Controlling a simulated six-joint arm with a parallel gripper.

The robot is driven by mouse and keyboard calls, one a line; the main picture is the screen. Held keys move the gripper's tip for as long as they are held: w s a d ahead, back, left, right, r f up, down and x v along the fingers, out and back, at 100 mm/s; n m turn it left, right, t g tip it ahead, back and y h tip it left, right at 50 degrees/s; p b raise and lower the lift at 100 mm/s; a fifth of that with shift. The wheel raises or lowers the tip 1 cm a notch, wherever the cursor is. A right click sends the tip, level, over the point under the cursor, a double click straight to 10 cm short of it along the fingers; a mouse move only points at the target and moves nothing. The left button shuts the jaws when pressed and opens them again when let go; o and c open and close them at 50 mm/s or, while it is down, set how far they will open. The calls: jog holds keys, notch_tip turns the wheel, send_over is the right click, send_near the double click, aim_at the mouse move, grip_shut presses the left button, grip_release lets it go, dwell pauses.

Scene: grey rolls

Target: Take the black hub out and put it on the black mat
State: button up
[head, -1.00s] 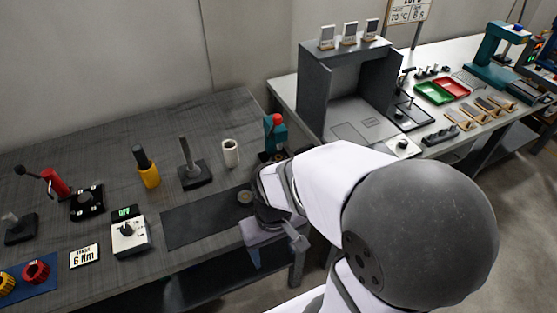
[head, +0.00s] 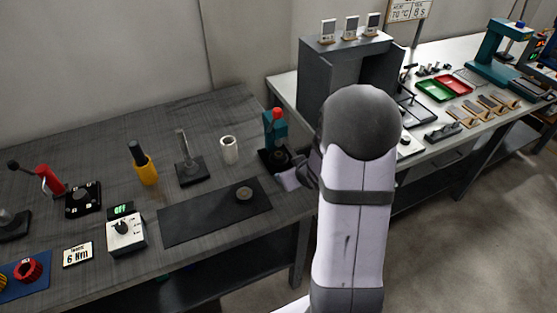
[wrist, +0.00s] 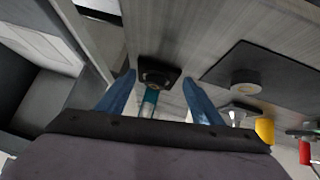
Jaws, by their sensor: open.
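The teal press (head: 274,128) with a red knob stands at the table's right end on a black base. In the wrist view a dark round piece, perhaps the black hub (wrist: 157,77), sits in that base; its detail is unclear. My gripper (wrist: 158,78) is open and empty, its blue fingers spread on either side of the base in the picture. In the head view my gripper (head: 296,174) is just right of the press base, partly hidden by my arm.
A white dial box (head: 125,234) stands left of the mat. Most of the mat is bare.

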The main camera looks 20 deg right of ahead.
aim_at(279, 154)
jog(key=shift+w+d+f+n+t+y+b, duration=0.2)
jog(key=shift+w+d+f+t+y, duration=0.2)
jog(key=shift+w+d+t, duration=0.2)
jog(key=shift+w+d+f+n+t+y+b, duration=0.1)
jog(key=shift+w+d+f+t+y+b, duration=0.15)
jog(key=shift+w+d+f+t, duration=0.3)
jog(key=shift+w+d+t+y, duration=0.2)
jog(key=shift+t+y, duration=0.55)
jog(key=shift+t, duration=0.2)
jog(key=shift+s+r+n+t+y+b, duration=0.2)
jog(key=shift+r+n+t+y+b, duration=0.1)
jog(key=shift+t+y, duration=0.3)
jog(key=shift+w+a, duration=0.1)
jog(key=shift+p+x, duration=1.05)
jog(key=shift+x, duration=2.5)
jog(key=c, duration=1.5)
jog(key=shift+r, duration=0.15)
